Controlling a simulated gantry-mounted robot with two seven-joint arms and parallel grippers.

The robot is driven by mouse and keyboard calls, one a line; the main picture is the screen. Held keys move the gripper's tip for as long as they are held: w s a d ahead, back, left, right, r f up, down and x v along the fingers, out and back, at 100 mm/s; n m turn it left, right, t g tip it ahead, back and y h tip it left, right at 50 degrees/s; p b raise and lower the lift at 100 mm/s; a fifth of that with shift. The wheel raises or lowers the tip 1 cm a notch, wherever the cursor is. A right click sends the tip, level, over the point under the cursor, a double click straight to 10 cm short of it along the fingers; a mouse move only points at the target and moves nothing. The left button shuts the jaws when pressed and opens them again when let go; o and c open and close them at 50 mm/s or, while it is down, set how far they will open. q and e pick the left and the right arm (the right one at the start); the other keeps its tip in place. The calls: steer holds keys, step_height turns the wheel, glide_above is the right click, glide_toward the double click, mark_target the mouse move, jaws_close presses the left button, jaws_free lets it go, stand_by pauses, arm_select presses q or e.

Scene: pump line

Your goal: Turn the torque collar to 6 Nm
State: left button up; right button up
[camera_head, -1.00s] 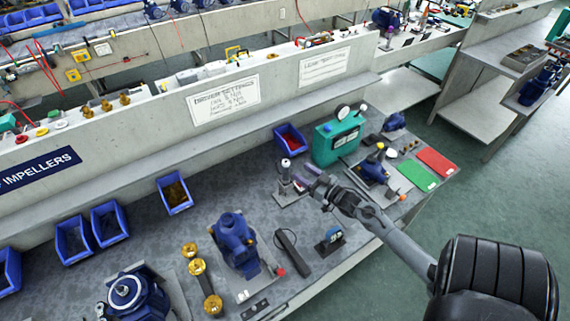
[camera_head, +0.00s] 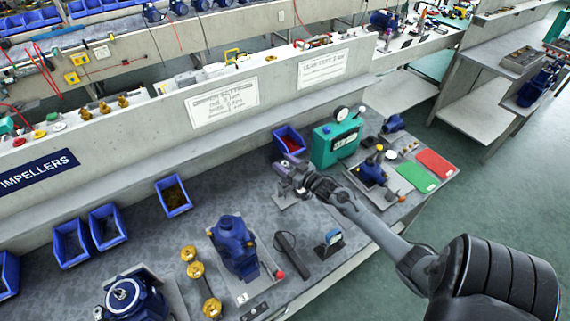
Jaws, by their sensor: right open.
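An upright driver (camera_head: 281,168), which seems to carry the torque collar, stands on a small grey base plate (camera_head: 284,203) on the bench. The collar and its scale are too small and too covered to read. My right gripper (camera_head: 294,186) comes in from the lower right, is open, and its fingers are at the driver. I cannot tell whether they touch it or surround it. My left gripper is not in view. A sign (camera_head: 222,103) on the bench's back panel bears driver settings, too blurred to read surely.
A teal test unit with gauges (camera_head: 335,142) stands just right of the driver, and a blue bin (camera_head: 289,140) stands behind it. A blue pump (camera_head: 234,247) and a black tool (camera_head: 290,246) lie nearer the front. Green (camera_head: 418,177) and red (camera_head: 436,164) mats lie at right.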

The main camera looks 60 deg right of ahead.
steer(key=c, duration=1)
steer(key=shift+o, duration=0.2)
steer(key=shift+d+f+n+y+b, duration=0.15)
steer(key=shift+n+y+b, duration=0.95)
steer(key=shift+y, duration=0.7)
steer(key=n+y+b, duration=0.1)
steer(key=y+b, duration=0.1)
steer(key=b, duration=0.1)
steer(key=n+g+y+b, duration=0.1)
steer(key=n+y+b, duration=0.1)
steer(key=y+b, duration=0.1)
steer(key=n+g+y+b, duration=0.1)
steer(key=n+y+b, duration=0.1)
steer(key=y+b, duration=0.1)
steer(key=shift+f+b, duration=0.25)
steer(key=shift+b, duration=0.15)
steer(key=n+g+y+b, duration=0.1)
steer(key=y+b, duration=0.1)
steer(key=b, duration=0.4)
steer(key=n+g+y+b, duration=0.1)
steer(key=n+y+b, duration=0.1)
steer(key=b, duration=0.4)
steer(key=shift+r+n+g, duration=0.2)
steer(key=shift+n+g, duration=0.1)
steer(key=shift+g, duration=0.1)
steer(key=shift+r+n+g+y+b, duration=0.2)
steer(key=shift+n+g+y+b, duration=0.45)
steer(key=shift+b, duration=2)
